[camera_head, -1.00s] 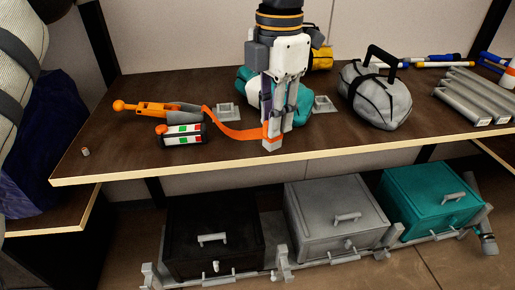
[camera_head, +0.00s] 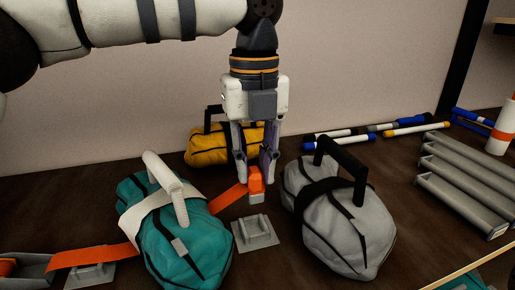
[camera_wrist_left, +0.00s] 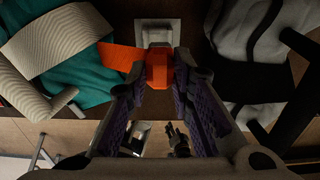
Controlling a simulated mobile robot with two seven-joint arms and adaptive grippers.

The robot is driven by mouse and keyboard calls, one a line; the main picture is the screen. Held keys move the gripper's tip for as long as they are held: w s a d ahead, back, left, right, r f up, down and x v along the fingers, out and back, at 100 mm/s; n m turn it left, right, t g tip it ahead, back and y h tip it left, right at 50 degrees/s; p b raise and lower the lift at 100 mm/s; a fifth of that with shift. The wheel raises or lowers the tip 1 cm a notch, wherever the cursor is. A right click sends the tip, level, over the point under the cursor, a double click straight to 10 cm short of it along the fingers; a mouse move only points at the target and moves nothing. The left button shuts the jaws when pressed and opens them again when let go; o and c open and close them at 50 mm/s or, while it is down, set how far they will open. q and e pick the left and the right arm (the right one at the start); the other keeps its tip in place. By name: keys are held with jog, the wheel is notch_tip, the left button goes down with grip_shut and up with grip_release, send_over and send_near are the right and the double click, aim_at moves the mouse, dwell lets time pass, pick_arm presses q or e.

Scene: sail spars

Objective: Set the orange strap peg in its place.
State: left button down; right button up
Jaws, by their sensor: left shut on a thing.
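The orange strap peg (camera_head: 255,182) is between the fingers of my left gripper (camera_head: 255,168), which is shut on it and points down. The peg also shows in the left wrist view (camera_wrist_left: 158,70). Its orange strap (camera_head: 228,198) runs left to the teal bag (camera_head: 190,240). Orange strap shows again left of the bag; the bag hides the part between. A grey bracket on a square plate (camera_head: 257,236) lies between the teal and grey bags, just in front of the peg in the head view. The bracket also shows in the left wrist view (camera_wrist_left: 160,24). The peg looks apart from it.
A grey bag (camera_head: 345,235) with a black handle stands close on the right. A yellow bag (camera_head: 205,148) is behind the gripper. Grey bars (camera_head: 465,185) and coloured tubes (camera_head: 405,130) lie at the right. Another grey plate (camera_head: 90,277) is left of the teal bag.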

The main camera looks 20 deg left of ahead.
aim_at(253, 172)
pick_arm(q)
jog(key=shift+s+r, duration=0.3)
jog(key=shift+s, duration=0.15)
jog(key=shift+r+p, duration=0.15)
jog(key=shift+p, duration=0.15)
jog(key=shift+r+p, duration=0.15)
jog(key=shift+p, duration=0.2)
notch_tip(253, 172, down, 4)
jog(key=shift+f, duration=0.65)
pick_arm(e)
jog(key=shift+w+r+t, duration=0.4)
jog(key=shift+w+r, duration=0.3)
jog(key=shift+r, duration=0.35)
pick_arm(q)
jog(key=shift+r+p, duration=0.2)
jog(key=shift+p, duration=0.25)
jog(key=shift+f, duration=0.15)
pick_arm(e)
jog(key=shift+w+r, duration=0.4)
jog(key=shift+w, duration=0.05)
